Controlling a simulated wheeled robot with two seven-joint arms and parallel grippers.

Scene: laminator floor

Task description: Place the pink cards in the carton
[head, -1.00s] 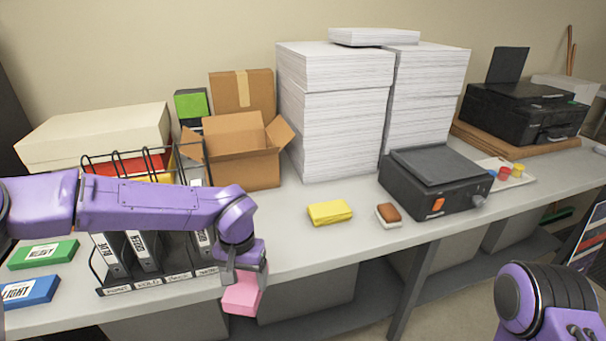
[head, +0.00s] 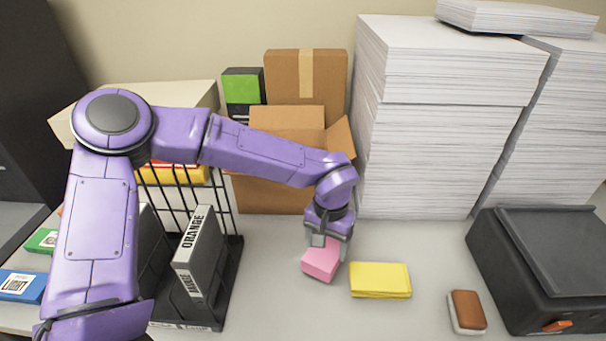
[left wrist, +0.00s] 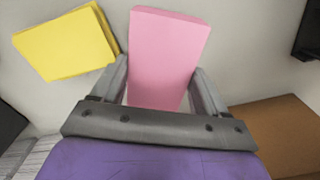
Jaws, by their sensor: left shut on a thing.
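The pink cards (head: 321,262) are a small pink block held between the fingers of my left gripper (head: 328,240). In the left wrist view the pink cards (left wrist: 165,55) stick out beyond both fingers of the left gripper (left wrist: 163,95). They are tilted in the head view, over the table just left of the yellow block; I cannot tell whether they touch the table. The open brown carton (head: 262,195) stands behind them to the left, its flaps spread. My left forearm passes in front of it and hides part of its opening. My right gripper is not in view.
A yellow block (head: 380,280) lies close to the pink cards. A brown-and-white eraser (head: 467,311) and a black machine (head: 550,265) are to the right. Tall paper stacks (head: 430,130) stand right of the carton. A black wire rack (head: 225,270) with binders is at the left.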

